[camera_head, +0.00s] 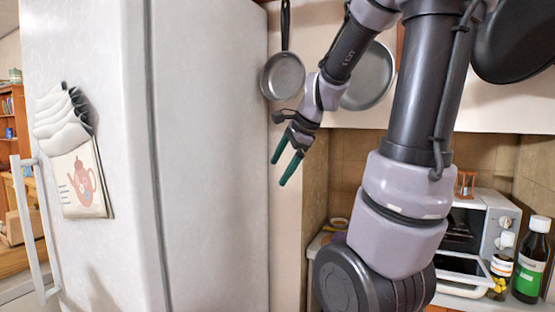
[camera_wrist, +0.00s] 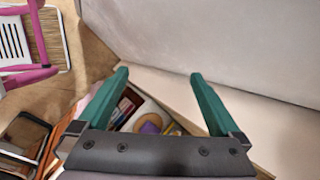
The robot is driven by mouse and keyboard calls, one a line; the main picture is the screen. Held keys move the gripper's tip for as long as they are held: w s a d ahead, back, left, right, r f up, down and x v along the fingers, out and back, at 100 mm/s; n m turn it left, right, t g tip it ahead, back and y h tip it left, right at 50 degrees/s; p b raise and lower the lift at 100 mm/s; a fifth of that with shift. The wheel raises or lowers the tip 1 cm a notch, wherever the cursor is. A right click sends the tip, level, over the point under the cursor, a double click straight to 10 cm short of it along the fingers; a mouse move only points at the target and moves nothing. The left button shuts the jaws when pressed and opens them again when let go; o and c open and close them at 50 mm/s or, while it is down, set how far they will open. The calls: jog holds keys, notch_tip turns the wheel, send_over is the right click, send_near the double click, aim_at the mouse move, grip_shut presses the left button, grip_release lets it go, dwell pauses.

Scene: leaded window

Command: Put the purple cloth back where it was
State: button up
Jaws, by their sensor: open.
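My gripper (camera_head: 286,168) has two green fingers, apart and empty. It hangs in the air to the right of the fridge, below a hanging pan. In the wrist view my gripper (camera_wrist: 158,82) is also open, with nothing between the fingertips. Well below it, a small purple patch (camera_wrist: 150,127) shows beside something yellow on a pale surface. I cannot tell whether this patch is the purple cloth. No purple cloth shows clearly in the head view.
A white fridge (camera_head: 208,150) stands at the left. Pans (camera_head: 283,76) hang on the wall. An oven (camera_head: 490,225) with its door down and a dark bottle (camera_head: 531,262) are at the right. A pink chair (camera_wrist: 35,40) shows in the wrist view.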

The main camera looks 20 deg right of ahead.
jog(key=s+a+r+n, duration=0.2)
jog(key=s+a+n, duration=0.1)
jog(key=s+n, duration=0.3)
jog(key=s+a+r+n+t+h, duration=0.1)
jog(key=s+a+r+n, duration=0.1)
jog(key=s+a+n, duration=0.2)
jog(key=s+n, duration=0.3)
jog(key=n, duration=0.1)
jog(key=shift+s+r, duration=0.15)
jog(key=shift+r, duration=0.05)
